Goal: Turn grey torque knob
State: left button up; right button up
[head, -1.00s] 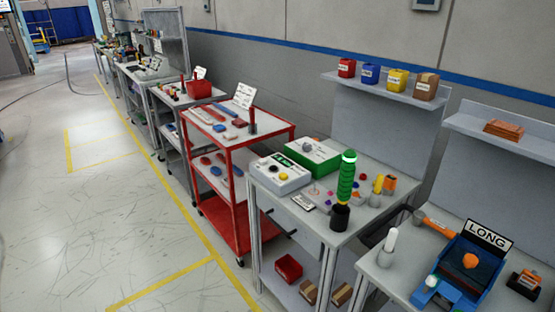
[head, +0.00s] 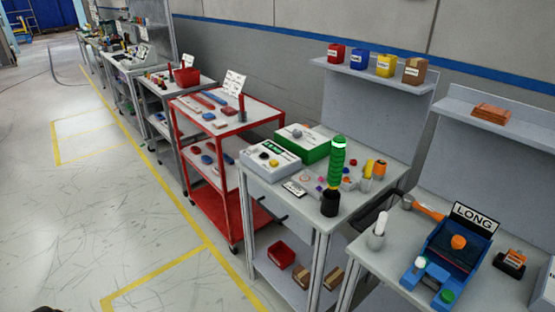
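A small grey knob (head: 297,133) sits on top of a green box with a pale top (head: 304,146), at the back of the grey workbench in the middle of the head view. I cannot tell for sure that it is the torque knob. In front of it on the left is a pale box (head: 270,161) with a green display, a dark knob and a yellow button. Both are small and far off, so the knob's turn cannot be read.
A green bottle-like object (head: 337,168) in a black holder stands on the workbench (head: 285,197) among small coloured parts. A red cart (head: 216,128) stands to the left. A bench with a blue "LONG" device (head: 447,262) stands to the right. The floor at left (head: 110,220) is clear.

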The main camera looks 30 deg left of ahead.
aim_at(297, 134)
jog(key=i+j+u, duration=0.85)
